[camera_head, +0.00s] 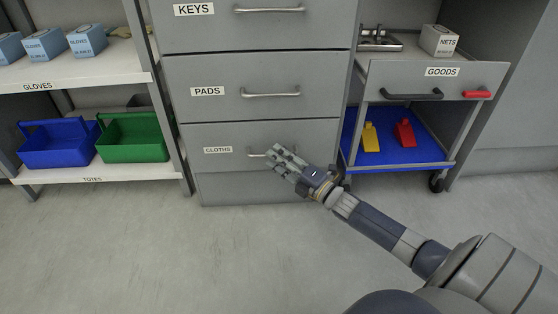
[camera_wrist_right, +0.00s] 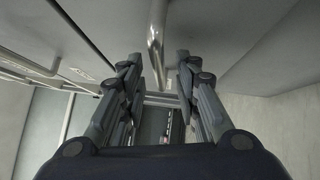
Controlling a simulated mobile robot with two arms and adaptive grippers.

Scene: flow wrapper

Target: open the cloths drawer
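The cloths drawer (camera_head: 228,136) is the lowest labelled drawer of the grey cabinet, and its front looks flush with the cabinet. Its bar handle (camera_head: 255,154) is partly hidden behind my right gripper (camera_head: 274,157). In the right wrist view the handle (camera_wrist_right: 156,45) runs between the two fingers of my right gripper (camera_wrist_right: 157,75). The fingers are apart, with a gap on both sides of the bar. My left gripper is not in view.
The pads drawer (camera_head: 215,75) above looks shut. Left stands a shelf with a blue tote (camera_head: 60,150) and a green tote (camera_head: 133,147). Right stands a wheeled cart with a goods drawer (camera_head: 410,78). The floor (camera_head: 200,250) in front is clear.

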